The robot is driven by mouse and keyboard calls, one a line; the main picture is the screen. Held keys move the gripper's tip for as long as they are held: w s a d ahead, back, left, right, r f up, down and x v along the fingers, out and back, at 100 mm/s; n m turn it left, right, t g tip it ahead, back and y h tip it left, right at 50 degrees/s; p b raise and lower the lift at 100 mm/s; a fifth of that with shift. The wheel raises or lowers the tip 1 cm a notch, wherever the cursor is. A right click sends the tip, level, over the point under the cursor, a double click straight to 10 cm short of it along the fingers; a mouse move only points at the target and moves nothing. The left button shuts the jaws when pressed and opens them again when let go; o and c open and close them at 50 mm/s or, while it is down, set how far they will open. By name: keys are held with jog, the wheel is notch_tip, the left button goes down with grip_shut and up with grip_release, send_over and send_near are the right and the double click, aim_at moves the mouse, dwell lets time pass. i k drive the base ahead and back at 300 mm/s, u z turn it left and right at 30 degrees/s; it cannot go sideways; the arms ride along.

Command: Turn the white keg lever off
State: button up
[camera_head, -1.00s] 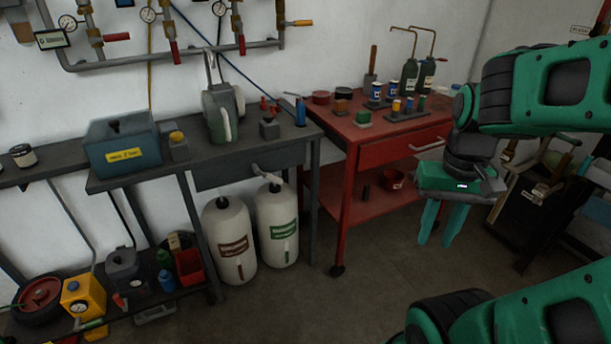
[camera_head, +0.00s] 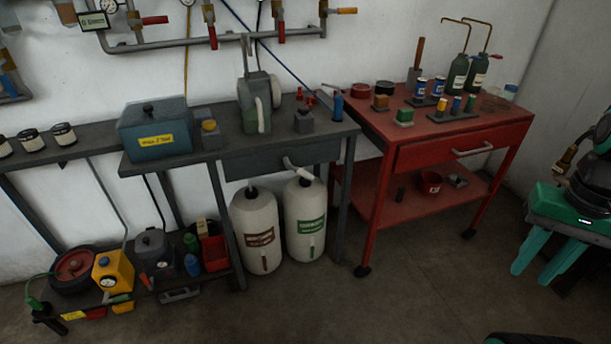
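Two white kegs stand on the floor under the grey bench. The left keg (camera_head: 256,230) has a brown label and a dark cap. The right keg (camera_head: 304,222) has a green label and a dark top. A pale lever-like handle (camera_head: 298,169) shows just above the right keg, in front of the bench drawer; I cannot tell whether it belongs to the keg or the drawer. My gripper (camera_head: 532,273) is at the right edge, its two teal fingers apart and empty, pointing down. It is far to the right of both kegs, beyond the red cart.
The red cart (camera_head: 425,155), with bottles and small jars on top, stands between the kegs and my gripper. A low shelf with a yellow box (camera_head: 113,272) is left of the kegs. Wall pipes carry red and orange handles (camera_head: 342,11). The floor (camera_head: 400,305) in front is clear.

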aim_at(300, 171)
jog(key=z, duration=0.05)
jog(key=i, duration=1)
jog(key=u, duration=0.1)
